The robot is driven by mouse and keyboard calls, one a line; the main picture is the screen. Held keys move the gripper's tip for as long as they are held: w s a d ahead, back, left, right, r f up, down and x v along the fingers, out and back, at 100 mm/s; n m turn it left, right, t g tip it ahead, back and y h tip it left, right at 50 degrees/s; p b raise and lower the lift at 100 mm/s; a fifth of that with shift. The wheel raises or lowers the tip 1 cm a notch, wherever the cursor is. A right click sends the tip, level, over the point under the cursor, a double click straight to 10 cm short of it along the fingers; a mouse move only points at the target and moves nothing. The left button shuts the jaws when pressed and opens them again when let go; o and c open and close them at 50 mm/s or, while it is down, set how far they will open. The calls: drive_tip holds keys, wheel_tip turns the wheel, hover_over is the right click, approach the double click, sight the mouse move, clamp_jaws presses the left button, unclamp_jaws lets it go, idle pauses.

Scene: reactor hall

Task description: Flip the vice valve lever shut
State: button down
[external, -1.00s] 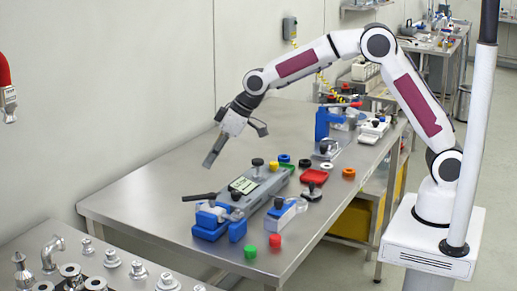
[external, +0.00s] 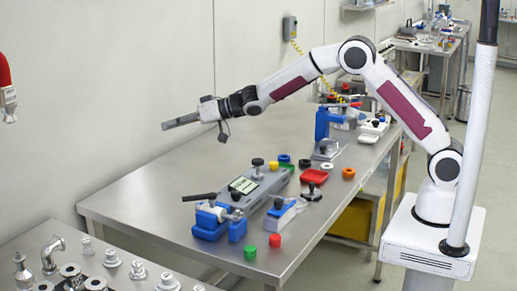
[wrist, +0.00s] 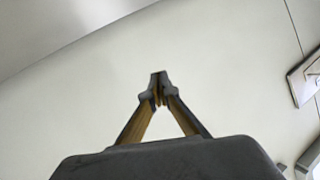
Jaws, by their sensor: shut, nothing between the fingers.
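A blue vice (external: 208,229) stands at the near end of the steel table in the external view. A valve with a black lever (external: 199,197) sits at its top, and the lever lies roughly level, pointing left. My gripper (external: 166,125) is shut and empty. It is high above the table's left part, pointing left toward the wall, well apart from the lever. The vice and lever are not in the wrist view.
A long grey device (external: 250,190) lies right behind the vice, with a blue and white block (external: 281,215) beside it. Green (external: 250,253) and red (external: 275,241) pieces stand near the front edge. The table's left part (external: 150,190) is clear, with the wall behind.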

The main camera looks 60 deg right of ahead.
drive_tip(key=s+a+f+n+g+y, duration=0.1)
drive_tip(key=s+a+f+g+y, duration=0.1)
drive_tip(key=s+a+g+y, duration=0.35)
drive_tip(key=s+f+g+y, duration=0.2)
drive_tip(key=s+g, duration=0.1)
drive_tip(key=s, duration=0.4)
drive_tip(key=s+f+g+y, duration=0.2)
drive_tip(key=s+g+y, duration=0.1)
drive_tip(key=s, duration=0.4)
drive_tip(key=shift+d+g, duration=0.15)
drive_tip(key=shift+g, duration=0.6)
drive_tip(key=shift+f, duration=0.1)
approach(187, 197)
drive_tip(key=w+a, duration=0.2)
drive_tip(key=w, duration=0.1)
drive_tip(key=shift+s+a+f, duration=0.3)
drive_tip(key=shift+s+a, duration=0.3)
drive_tip(key=shift+a, duration=0.15)
drive_tip(key=shift+s+a+f, duration=0.3)
drive_tip(key=shift+s+a, duration=0.3)
drive_tip(key=shift+a, duration=0.1)
